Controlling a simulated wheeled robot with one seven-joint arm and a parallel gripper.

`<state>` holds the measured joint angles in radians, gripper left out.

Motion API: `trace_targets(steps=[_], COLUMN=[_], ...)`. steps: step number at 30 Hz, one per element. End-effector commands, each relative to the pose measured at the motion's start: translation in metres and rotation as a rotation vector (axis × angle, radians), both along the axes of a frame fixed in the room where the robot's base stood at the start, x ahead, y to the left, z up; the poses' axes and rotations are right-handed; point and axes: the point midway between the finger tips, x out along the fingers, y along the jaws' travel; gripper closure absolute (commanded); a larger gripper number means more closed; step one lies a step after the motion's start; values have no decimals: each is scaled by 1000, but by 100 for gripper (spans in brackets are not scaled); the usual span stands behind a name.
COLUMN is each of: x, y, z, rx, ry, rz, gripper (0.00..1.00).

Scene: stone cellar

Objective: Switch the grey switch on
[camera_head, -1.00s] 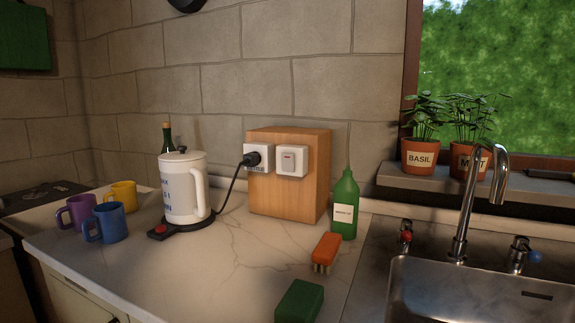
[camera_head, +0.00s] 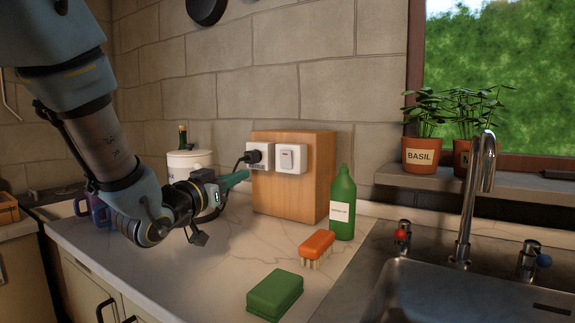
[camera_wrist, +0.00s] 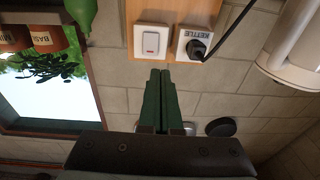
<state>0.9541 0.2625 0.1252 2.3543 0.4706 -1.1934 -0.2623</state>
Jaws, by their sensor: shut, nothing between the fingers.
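The grey switch (camera_head: 291,158) is a pale square plate with a rocker and a small red mark near its top. It sits on the front of an upright wooden block (camera_head: 290,201), and also shows in the wrist view (camera_wrist: 151,42). I cannot tell which way the rocker is tipped. My gripper (camera_head: 246,175) has green fingers, shut and empty. Its tips point toward the block, left of and lower than the switch in the head view. In the wrist view the fingertips (camera_wrist: 160,73) appear just below the gap between switch and socket, apparently apart from both.
A socket labelled KETTLE (camera_wrist: 195,44) with a black plug is left of the switch in the head view. A white kettle (camera_head: 186,162) stands behind my arm. A green bottle (camera_head: 342,205), orange brush (camera_head: 317,245) and green sponge (camera_head: 275,293) are to the right.

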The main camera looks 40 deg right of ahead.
Motion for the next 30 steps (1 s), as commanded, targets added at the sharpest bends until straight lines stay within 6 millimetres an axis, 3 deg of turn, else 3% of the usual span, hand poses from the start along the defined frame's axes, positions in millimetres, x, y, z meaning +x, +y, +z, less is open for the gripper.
trace_targets(steps=[4, 17, 20, 30], x=[-13, -11, -8, 9], y=[-8, -14, -25, -91], z=[6, 8, 10, 19], rx=[-35, -36, -36, -36], ry=[-11, -12, -12, -13], rz=[-42, -42, -43, -43], gripper=[100, 100, 100, 100])
